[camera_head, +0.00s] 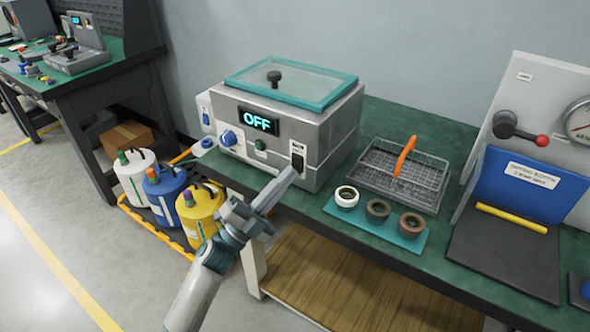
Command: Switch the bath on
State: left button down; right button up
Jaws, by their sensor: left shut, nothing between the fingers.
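The bath (325,140) is a grey metal box with a teal-framed clear lid (290,77), closed, with a black knob on top. Its front display (258,120) reads OFF in cyan letters. A black rocker switch (298,157) with a small label sits at the right end of the front panel. My left gripper (290,175) is shut and empty, its fingertips just below and left of the switch. I cannot tell whether they touch it. A blue dial (228,138) and a green button (261,144) are further left on the panel. My right gripper is not in view.
Right of the bath are a wire basket (432,178) with an orange handle and a teal mat (408,246) holding three rings. A blue-backed stand (520,190) is further right. White, blue and yellow containers (200,210) stand on the floor at left.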

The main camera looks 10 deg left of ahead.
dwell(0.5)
pick_arm(q)
jog(key=shift+s+a+r, duration=0.1)
jog(key=shift+s+a, duration=0.15)
jog(key=shift+s, duration=0.35)
jog(key=shift+p, duration=0.3)
jog(key=s, duration=0.1)
jog(key=s+a+p, duration=0.1)
jog(key=s, duration=0.2)
jog(key=shift+s+a+r, duration=0.3)
jog(key=shift+s+a, duration=0.05)
dwell(0.3)
